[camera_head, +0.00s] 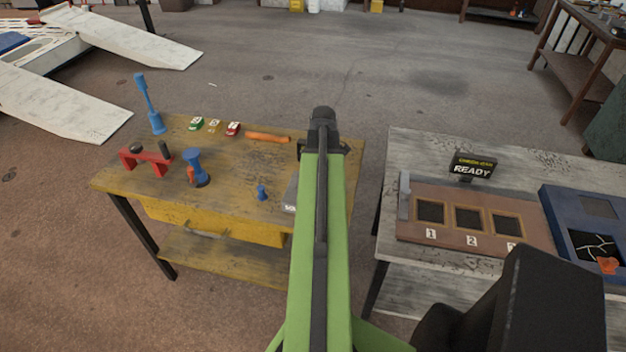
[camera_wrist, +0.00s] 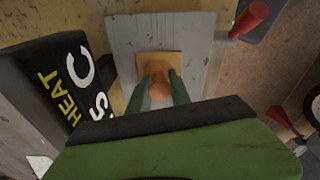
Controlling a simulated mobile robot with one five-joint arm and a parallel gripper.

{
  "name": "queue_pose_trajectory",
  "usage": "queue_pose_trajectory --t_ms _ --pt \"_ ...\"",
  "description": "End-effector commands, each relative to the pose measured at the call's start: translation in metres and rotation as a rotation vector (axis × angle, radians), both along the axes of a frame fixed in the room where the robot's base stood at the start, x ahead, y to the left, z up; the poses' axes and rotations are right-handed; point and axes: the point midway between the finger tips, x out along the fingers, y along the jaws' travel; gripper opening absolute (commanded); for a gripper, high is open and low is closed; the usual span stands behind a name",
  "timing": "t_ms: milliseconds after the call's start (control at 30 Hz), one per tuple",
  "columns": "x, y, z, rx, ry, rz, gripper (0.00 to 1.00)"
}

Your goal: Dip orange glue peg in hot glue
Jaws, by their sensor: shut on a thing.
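In the wrist view, my gripper (camera_wrist: 161,85) has its two green fingers closed on an orange peg (camera_wrist: 160,91) with a rounded end. Under it lies a grey metal plate (camera_wrist: 122,40) with an amber-orange square (camera_wrist: 160,60), which looks like the hot glue. The peg overlaps the near part of this square; I cannot tell whether it touches it. In the head view, my green arm reaches over the wooden workbench and hides the gripper and peg. A grey piece (camera_head: 290,194) shows beside the arm there.
A black box marked HEAT (camera_wrist: 62,85) stands left of the plate, and a red handle (camera_wrist: 249,18) is at its upper right. The bench (camera_head: 232,165) holds a blue funnel-like piece (camera_head: 196,167), an orange rod (camera_head: 268,137) and a red stand (camera_head: 146,159). A READY sign (camera_head: 471,166) stands on the right table.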

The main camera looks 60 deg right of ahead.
Motion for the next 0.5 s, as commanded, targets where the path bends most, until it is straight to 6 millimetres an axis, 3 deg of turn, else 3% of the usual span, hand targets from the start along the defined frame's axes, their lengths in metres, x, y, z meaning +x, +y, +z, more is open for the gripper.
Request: queue_pose_trajectory --t_ms 500 --pt "0.0 0.0 0.048 0.0 0.0 0.0 0.0"
